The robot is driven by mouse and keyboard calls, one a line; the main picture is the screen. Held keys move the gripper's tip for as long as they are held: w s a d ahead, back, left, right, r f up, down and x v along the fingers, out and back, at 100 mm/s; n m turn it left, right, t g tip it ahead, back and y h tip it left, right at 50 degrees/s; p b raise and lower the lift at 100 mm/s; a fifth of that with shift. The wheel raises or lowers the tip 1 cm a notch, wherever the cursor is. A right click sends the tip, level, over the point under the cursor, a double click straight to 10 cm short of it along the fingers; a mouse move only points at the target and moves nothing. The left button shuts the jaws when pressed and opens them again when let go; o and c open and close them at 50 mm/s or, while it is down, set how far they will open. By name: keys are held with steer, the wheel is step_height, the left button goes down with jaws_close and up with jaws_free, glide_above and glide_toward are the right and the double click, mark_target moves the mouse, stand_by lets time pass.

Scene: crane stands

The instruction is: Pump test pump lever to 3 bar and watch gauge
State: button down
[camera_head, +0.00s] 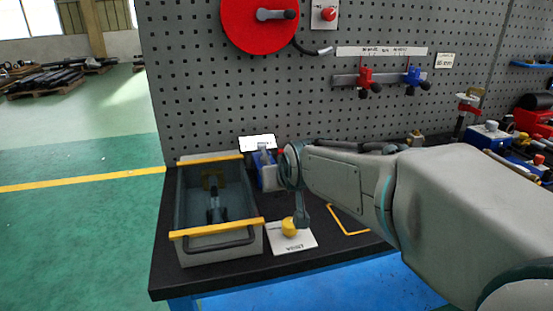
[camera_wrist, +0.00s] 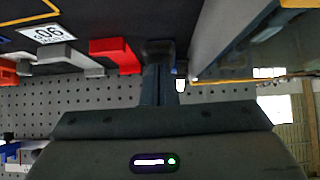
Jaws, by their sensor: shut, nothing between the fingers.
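No part in view can be clearly told as the test pump, its lever or its gauge. A grey open box (camera_head: 180,215) with yellow edges and a dark front handle stands at the left of the bench, with a dark upright part (camera_head: 215,205) inside. A blue device (camera_head: 268,178) behind my wrist is partly hidden. My gripper (camera_head: 303,222) points down beside a yellow knob (camera_head: 289,228) on a white labelled plate (camera_head: 285,243); contact cannot be told. The gripper (camera_wrist: 158,50) is shut and empty in the wrist view. No pressure reading is legible.
A grey perforated panel (camera_head: 200,85) rises behind the dark bench (camera_head: 170,277). A red reel (camera_head: 258,20) and a rail with red and blue valves (camera_head: 350,79) hang on it. My arm covers the bench's right part. A yellow outline (camera_head: 355,232) marks the bench near my arm.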

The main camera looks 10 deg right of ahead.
steer(key=w+r+p+v, duration=0.1)
steer(key=p+v, duration=0.1)
steer(key=v, duration=1.1)
steer(key=shift+w+a+r, duration=0.15)
steer(key=shift+w+r, duration=0.05)
